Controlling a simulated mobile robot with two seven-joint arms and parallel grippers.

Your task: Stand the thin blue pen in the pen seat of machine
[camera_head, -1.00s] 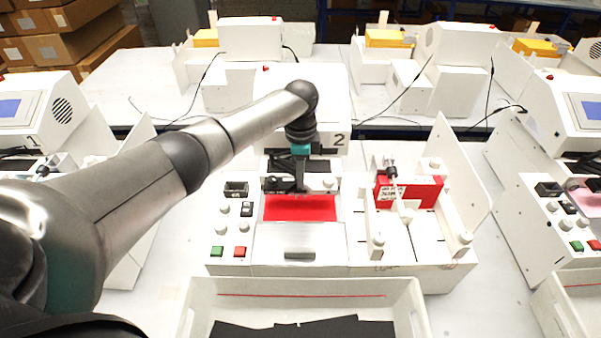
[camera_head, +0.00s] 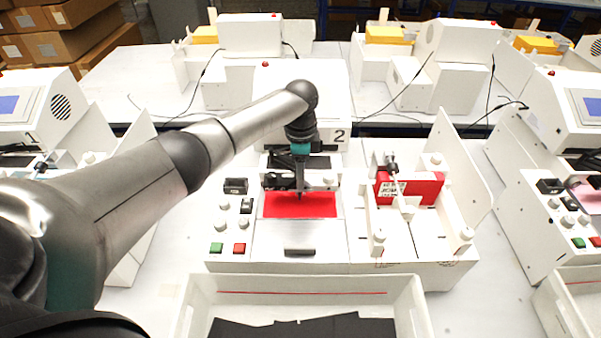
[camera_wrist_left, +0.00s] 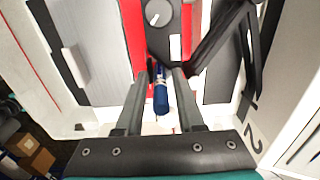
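The thin blue pen (camera_wrist_left: 160,96) shows in the left wrist view between the two fingers of my left gripper (camera_wrist_left: 161,78). A narrow gap shows on each side of it, so the fingers look open around the pen. Its far end reaches the black and grey parts of the machine, and I cannot tell whether it sits in the seat. In the head view my left gripper (camera_head: 300,190) points down at the machine (camera_head: 270,250) numbered 2, over its red area (camera_head: 320,207). The pen is not clear there. My right gripper is out of view.
A white bin (camera_head: 405,300) with dark sheets stands in front of the machine. A white side unit with a red block (camera_head: 425,189) and an upright panel (camera_head: 460,165) is on the right. Similar machines stand on both sides and behind.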

